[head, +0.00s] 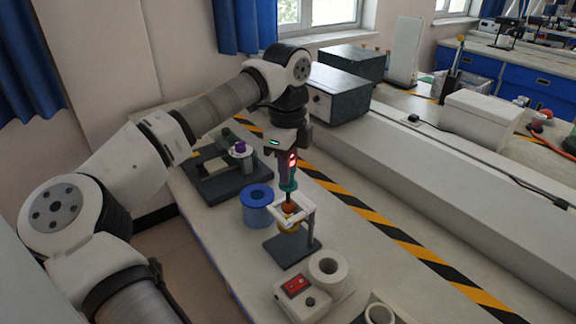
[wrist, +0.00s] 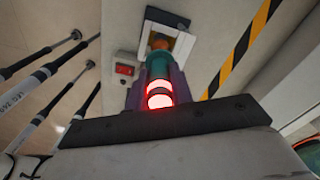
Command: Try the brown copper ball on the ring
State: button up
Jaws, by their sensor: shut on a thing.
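My gripper (head: 289,182) points straight down, shut on the teal handle (head: 288,186) of a thin dark rod. The brown copper ball (head: 289,207) is at the rod's lower end, at the opening of a pale square frame (head: 305,208) on a dark stand (head: 285,250). A brass-coloured ring (head: 289,228) shows just under the frame. I cannot tell whether the ball touches it. In the wrist view, my gripper (wrist: 155,88) holds the teal handle (wrist: 158,66), with the copper ball (wrist: 160,44) beyond it, over the pale frame (wrist: 181,46).
A blue cylinder (head: 257,207) stands left of the stand. A white cup-like cylinder (head: 328,272) and a box with a red switch (head: 297,286) are in front. A dark apparatus (head: 225,172) stands behind. A striped tape line (head: 400,236) runs along the right.

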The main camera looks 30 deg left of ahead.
jog(key=shift+f, duration=0.4)
jog(key=shift+f+b, duration=0.75)
jog(key=shift+b, duration=0.1)
jog(key=shift+f+b, duration=1.25)
jog(key=shift+f, duration=0.1)
dwell(2.1)
jog(key=shift+r, duration=0.1)
dwell(1.4)
jog(key=shift+r+p, duration=2.1)
jog(key=shift+r, duration=1.45)
